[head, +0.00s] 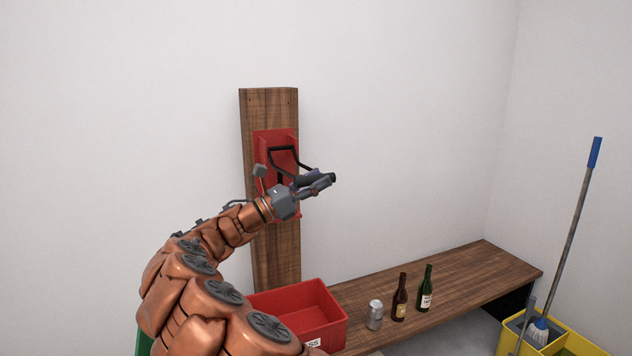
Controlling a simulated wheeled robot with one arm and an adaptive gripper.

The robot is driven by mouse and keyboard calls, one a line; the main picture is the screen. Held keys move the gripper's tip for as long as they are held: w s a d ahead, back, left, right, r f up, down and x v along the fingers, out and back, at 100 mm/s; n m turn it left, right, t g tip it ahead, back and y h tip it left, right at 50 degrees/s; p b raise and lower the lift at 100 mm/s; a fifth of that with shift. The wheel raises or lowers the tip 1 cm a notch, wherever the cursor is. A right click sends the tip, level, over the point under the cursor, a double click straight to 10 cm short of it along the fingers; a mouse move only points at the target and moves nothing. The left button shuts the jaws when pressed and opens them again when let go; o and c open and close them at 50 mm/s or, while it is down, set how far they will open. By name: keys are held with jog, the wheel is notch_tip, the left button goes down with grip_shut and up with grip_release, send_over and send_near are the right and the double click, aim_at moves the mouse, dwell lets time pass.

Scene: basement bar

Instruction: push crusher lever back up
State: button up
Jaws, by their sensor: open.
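The can crusher (264,143) is a red metal body fixed to an upright wooden post (274,255) against the wall. Its black lever (284,149) shows as bent bars that come out of the body and slope down to the right. My gripper (325,182) is in front of the crusher's lower right side, by the low end of the lever, and points right. It is open. The lever's end and the gripper's dark fingers overlap in the picture, so I cannot tell whether they touch. My gripper and wrist hide the lower part of the crusher.
A red crate (318,298) sits below the post on a wooden bench (462,279). A silver can (375,314), a brown bottle (399,298) and a green bottle (425,289) stand right of it. A yellow mop bucket (575,343) is at far right. The wall around the crusher is clear.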

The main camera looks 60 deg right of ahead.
jog(key=shift+c, duration=0.4)
grip_shut()
